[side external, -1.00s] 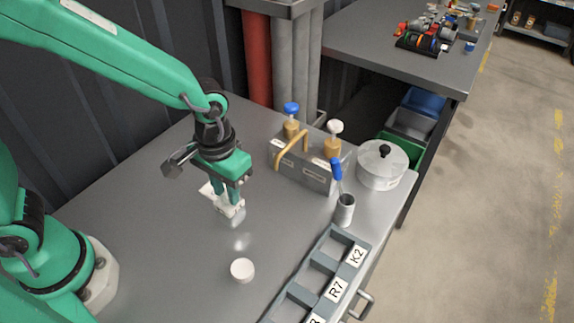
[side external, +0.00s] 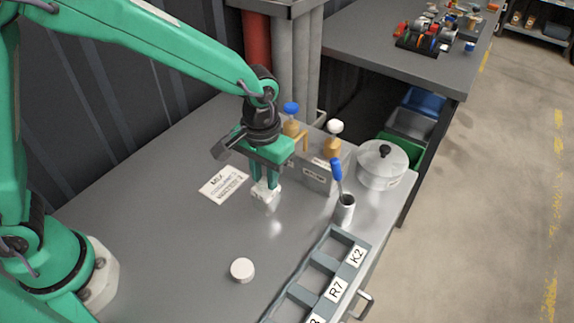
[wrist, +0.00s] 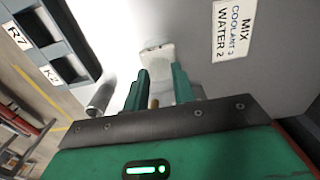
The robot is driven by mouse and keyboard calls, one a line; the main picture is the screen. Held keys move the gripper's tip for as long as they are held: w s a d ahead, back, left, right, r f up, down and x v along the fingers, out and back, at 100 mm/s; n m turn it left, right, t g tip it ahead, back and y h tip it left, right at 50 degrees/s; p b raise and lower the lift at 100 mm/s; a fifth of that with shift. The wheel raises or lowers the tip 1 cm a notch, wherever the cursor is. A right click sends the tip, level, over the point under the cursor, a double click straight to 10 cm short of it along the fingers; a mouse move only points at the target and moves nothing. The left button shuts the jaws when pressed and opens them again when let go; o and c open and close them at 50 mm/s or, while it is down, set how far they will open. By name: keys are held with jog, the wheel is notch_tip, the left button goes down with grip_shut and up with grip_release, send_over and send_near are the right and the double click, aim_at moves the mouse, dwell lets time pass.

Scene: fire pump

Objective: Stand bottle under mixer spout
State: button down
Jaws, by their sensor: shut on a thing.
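My gripper (side external: 264,184) is shut on a small whitish bottle (side external: 265,198) and points down over the table. In the wrist view, the pale bottle (wrist: 157,56) sits between the green fingers. Most of it is hidden by the fingers, and I cannot tell whether it touches the table. The grey mixer box (side external: 316,178) stands just behind and right of my gripper, with a blue-capped bottle (side external: 291,116) and a white-capped bottle (side external: 333,140) on top.
A mix card (side external: 223,184) lies left of my gripper. A white round cap (side external: 242,270) lies in front. A grey cup (side external: 344,211) with a blue-handled tool, a lidded pot (side external: 382,166) and a labelled rack (side external: 318,278) stand to the right. The table's left middle is clear.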

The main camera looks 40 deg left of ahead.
jog(key=shift+w+d, duration=0.5)
jog(key=shift+w, duration=0.4)
jog(key=shift+w+d+f, duration=0.15)
jog(key=shift+w+f, duration=0.05)
jog(key=shift+w, duration=0.05)
jog(key=shift+f, duration=0.6)
jog(key=shift+s+f, duration=0.1)
jog(key=c, duration=1.1)
grip_release()
jog(key=shift+c, duration=0.2)
notch_tip(320, 180, up, 11)
jog(key=shift+r, duration=0.65)
